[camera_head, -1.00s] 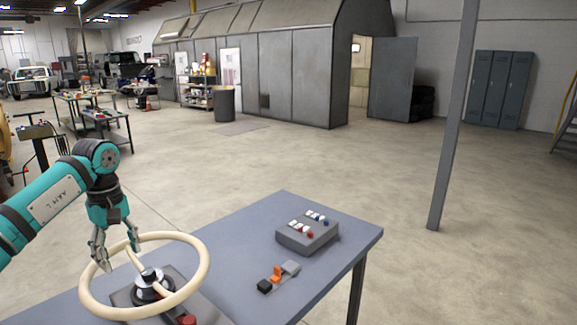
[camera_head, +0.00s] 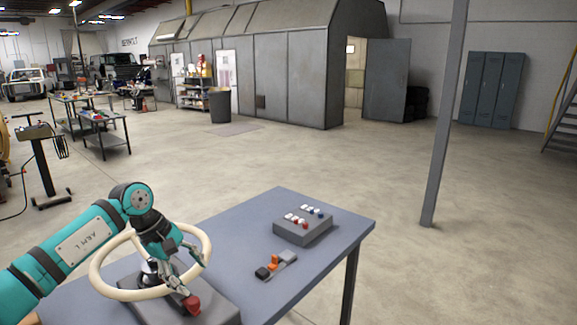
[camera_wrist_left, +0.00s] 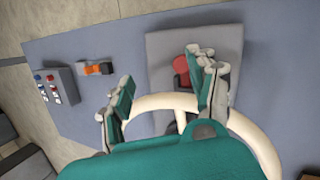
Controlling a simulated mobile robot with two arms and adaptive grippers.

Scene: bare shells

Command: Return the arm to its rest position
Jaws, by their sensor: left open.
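My left gripper (camera_head: 180,274) is open, over the near right part of a cream wheel (camera_head: 96,277) in the head view. Its fingers point down toward a red button (camera_head: 193,305) on the wheel's grey base (camera_head: 222,318). In the left wrist view, the gripper (camera_wrist_left: 163,85) has its fingers spread wide, with the wheel's rim (camera_wrist_left: 160,103) passing between and below them. The red button (camera_wrist_left: 180,72) lies close beside the right finger there. I cannot tell whether the fingers touch the rim or the button. My right gripper is not in view.
The blue-grey table (camera_head: 235,222) also bears a grey box with red, white and blue switches (camera_head: 302,230) and a small orange-and-black switch piece (camera_head: 275,264). A grey post (camera_head: 440,130) stands beyond the table. The floor around is open.

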